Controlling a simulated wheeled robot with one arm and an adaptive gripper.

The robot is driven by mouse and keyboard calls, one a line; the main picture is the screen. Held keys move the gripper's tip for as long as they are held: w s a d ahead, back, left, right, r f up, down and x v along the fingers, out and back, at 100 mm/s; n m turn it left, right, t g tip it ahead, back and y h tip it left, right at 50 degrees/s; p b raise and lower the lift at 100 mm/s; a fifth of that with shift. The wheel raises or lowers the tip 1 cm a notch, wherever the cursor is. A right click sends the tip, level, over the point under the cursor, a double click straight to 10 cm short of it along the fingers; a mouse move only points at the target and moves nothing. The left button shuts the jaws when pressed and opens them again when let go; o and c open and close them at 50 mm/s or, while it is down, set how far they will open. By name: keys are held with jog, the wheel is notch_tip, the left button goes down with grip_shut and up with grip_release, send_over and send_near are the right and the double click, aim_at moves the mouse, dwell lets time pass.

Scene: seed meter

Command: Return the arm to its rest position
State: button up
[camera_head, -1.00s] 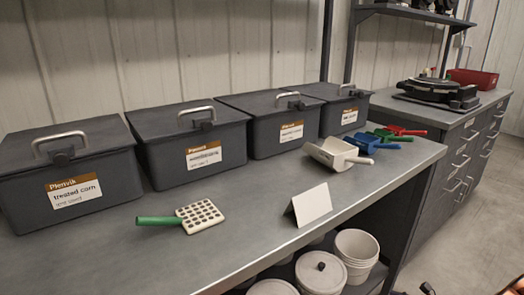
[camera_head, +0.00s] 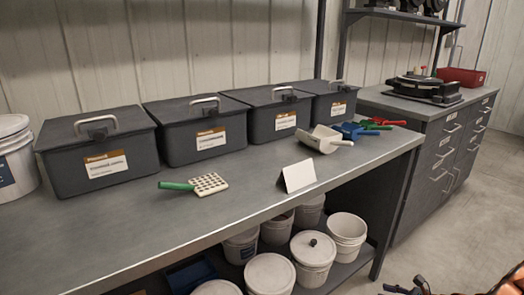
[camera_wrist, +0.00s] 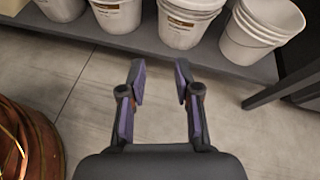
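My gripper (camera_wrist: 160,85) is open and empty in the wrist view, its two purple-padded fingers apart over bare floor in front of the bench's lower shelf. In the head view only small dark and orange parts of my arm show at the bottom right edge, and the fingers cannot be made out there. Nothing touches the fingers.
The grey bench (camera_head: 110,238) holds several lidded dark bins (camera_head: 98,152), a green-handled perforated paddle (camera_head: 208,184), a blank card (camera_head: 297,176) and scoops (camera_head: 324,138). White buckets (camera_wrist: 187,24) stand on the shelf below (camera_wrist: 145,45). A copper-coloured round object (camera_wrist: 28,140) is at left. Floor between is clear.

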jog(key=s+a+r+n+g+y+p, duration=0.2)
jog(key=a+r+n+g+p, duration=0.7)
jog(key=a+r, duration=1.3)
jog(key=s+a+r+n+g+h+p, duration=0.1)
jog(key=s+a+r+n+p, duration=0.3)
jog(key=r, duration=0.4)
jog(key=s+a+r+n+g+h+p, duration=0.1)
jog(key=s+a+r+n+h, duration=0.1)
jog(key=s+a+r+n, duration=0.35)
jog(key=s+d+r+n+h+p, duration=0.1)
jog(key=s+r+n+h+p, duration=0.3)
jog(key=s+r, duration=0.5)
jog(key=s+d+r+n+h+p, duration=0.1)
jog(key=s+r+n+h+p, duration=0.2)
jog(key=s+r+p, duration=0.5)
jog(key=shift+s+d+r+n+g+h, duration=0.45)
jog(key=shift+s+r, duration=0.2)
jog(key=shift+s, duration=2.2)
